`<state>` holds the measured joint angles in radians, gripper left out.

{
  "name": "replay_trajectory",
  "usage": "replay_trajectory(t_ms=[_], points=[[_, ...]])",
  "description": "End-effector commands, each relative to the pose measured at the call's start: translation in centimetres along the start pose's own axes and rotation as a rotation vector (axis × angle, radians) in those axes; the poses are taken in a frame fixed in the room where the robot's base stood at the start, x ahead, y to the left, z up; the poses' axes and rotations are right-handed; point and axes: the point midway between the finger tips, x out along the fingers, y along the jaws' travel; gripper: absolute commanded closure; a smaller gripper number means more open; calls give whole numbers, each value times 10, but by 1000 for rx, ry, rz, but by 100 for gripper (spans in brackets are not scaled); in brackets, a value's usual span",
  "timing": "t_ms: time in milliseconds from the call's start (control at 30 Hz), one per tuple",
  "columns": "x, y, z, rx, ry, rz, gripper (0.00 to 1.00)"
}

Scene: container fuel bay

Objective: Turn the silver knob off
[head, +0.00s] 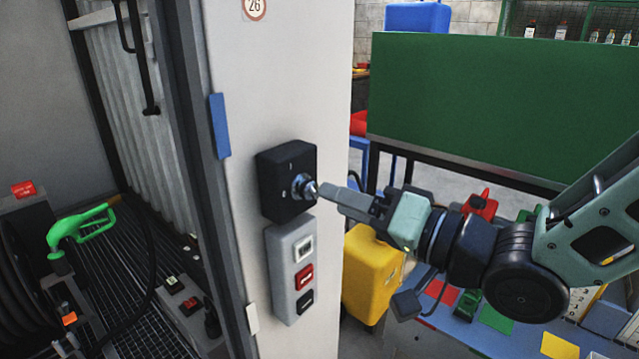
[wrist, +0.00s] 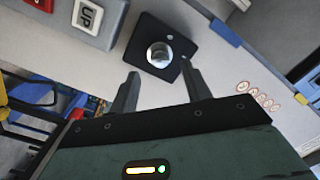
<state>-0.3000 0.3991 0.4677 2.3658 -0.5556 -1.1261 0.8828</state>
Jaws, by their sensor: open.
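The silver knob (head: 303,187) sits on a black square box (head: 277,168) fixed to the white panel. In the wrist view the knob (wrist: 159,54) shows as a round silver disc on the black plate (wrist: 150,37), ahead of and between my finger tips. My gripper (head: 322,190) reaches in from the right in the head view, its tips close to the knob. In the wrist view the gripper (wrist: 157,78) is open with both fingers apart and nothing held. I cannot tell whether a finger touches the knob.
A grey button box (head: 291,268) with white, red and black buttons is right below the knob box. A blue tab (head: 220,125) is on the panel's left edge. A yellow container (head: 372,272) and a blue table (head: 470,325) stand behind. A green fuel nozzle (head: 75,232) is at left.

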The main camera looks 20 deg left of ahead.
Motion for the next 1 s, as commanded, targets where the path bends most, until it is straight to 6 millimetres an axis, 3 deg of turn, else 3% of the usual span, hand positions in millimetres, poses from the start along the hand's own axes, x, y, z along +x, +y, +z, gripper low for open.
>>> replay_trajectory(t_ms=[100,300,667,833,1000], points=[[22,-1,0,1,-1,-2,52],[43,0,-1,1,0,0,52],[49,0,0,0,1,1,52],[48,0,0,0,1,1,93],[48,0,0,-2,1,1,96]])
